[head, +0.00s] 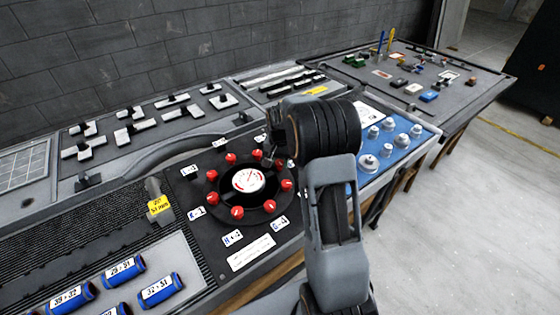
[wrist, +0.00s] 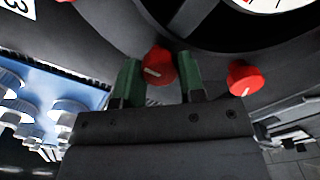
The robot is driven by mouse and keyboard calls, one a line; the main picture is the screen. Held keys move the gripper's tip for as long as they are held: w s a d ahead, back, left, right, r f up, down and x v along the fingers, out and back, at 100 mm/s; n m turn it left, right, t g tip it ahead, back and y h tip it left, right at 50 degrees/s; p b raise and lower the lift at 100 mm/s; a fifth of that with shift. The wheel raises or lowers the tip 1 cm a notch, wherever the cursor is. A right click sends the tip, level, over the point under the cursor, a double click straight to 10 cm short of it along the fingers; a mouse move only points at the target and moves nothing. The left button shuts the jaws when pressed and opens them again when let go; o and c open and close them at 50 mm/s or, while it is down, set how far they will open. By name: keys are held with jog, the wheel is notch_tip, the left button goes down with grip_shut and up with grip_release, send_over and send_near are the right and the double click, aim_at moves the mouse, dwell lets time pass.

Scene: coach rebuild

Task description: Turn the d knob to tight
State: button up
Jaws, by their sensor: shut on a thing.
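A black panel (head: 185,172) carries a ring of red knobs around a white dial gauge (head: 248,180). My gripper (head: 270,153) reaches down to the far right side of this ring. In the wrist view, its two green fingers (wrist: 160,85) stand on either side of a red knob (wrist: 158,66) with a pale pointer mark, and are shut on it. The label of this knob is not readable, so I cannot tell its letter. Another red knob (wrist: 242,77) sits just to the right of the fingers. Some labels on the panel, such as H (head: 232,237), show in the head view.
A blue panel (wrist: 60,85) with several silver knobs lies right of the ring, partly behind my arm. Blue cylinders (head: 125,270) lie at the front left. A bench (head: 460,97) with small loose parts stands at the back right. Open floor is at the right.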

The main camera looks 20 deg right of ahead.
aim_at(280, 166)
jog(key=o, duration=0.9)
jog(key=shift+r, duration=0.1)
notch_tip(280, 166, up, 14)
jog(key=shift+f, duration=0.15)
jog(key=shift+w, duration=0.1)
dwell(0.5)
jog(key=s+a+n+t, duration=0.1)
jog(key=s+a+n, duration=0.1)
jog(key=s, duration=0.5)
jog(key=s+a+n+t+p, duration=0.1)
jog(key=s+a+n, duration=0.1)
jog(key=s+a, duration=0.3)
jog(key=s+a+n+t+p, duration=0.1)
jog(key=s+a+n, duration=0.2)
jog(key=s, duration=0.8)
jog(key=shift+a+t, duration=0.3)
